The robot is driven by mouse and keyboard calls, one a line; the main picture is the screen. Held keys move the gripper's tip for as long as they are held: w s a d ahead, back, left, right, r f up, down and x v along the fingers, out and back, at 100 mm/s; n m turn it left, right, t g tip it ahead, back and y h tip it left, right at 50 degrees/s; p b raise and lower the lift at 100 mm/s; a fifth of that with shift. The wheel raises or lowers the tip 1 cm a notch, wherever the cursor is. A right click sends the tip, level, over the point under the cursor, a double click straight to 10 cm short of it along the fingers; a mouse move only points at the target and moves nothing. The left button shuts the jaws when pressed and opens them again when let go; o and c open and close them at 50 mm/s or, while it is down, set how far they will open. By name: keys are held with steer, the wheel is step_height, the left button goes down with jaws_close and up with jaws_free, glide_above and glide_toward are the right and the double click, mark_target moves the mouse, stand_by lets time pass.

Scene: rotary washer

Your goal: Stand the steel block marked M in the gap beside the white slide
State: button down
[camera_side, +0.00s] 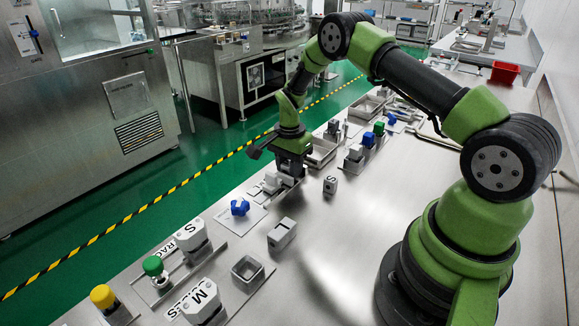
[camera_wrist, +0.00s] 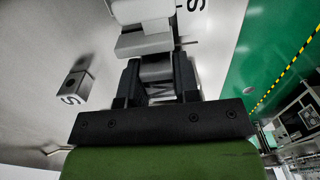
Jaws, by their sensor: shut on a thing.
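My gripper (camera_side: 289,172) is low over the work strip in the side view, pointing down. In the wrist view its two dark fingers (camera_wrist: 157,75) are shut on a grey steel block (camera_wrist: 156,70). The white slide (camera_side: 269,184) is just left of and below my gripper in the side view. A pale stepped piece, seemingly this slide (camera_wrist: 143,42), is directly beyond the fingertips in the wrist view. The gap is hidden, and I cannot tell whether the block touches anything.
A steel block marked S (camera_side: 330,186) stands apart on the table; it also shows in the wrist view (camera_wrist: 74,88). A blue knob (camera_side: 240,206), a grey block (camera_side: 282,233) and an open square bin (camera_side: 248,270) are nearer the camera. Bare table lies to the right.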

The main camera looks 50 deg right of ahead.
steer(key=shift+f, duration=0.2)
steer(key=shift+f, duration=0.15)
steer(key=c, duration=0.8)
jaws_free()
steer(key=shift+c, duration=0.2)
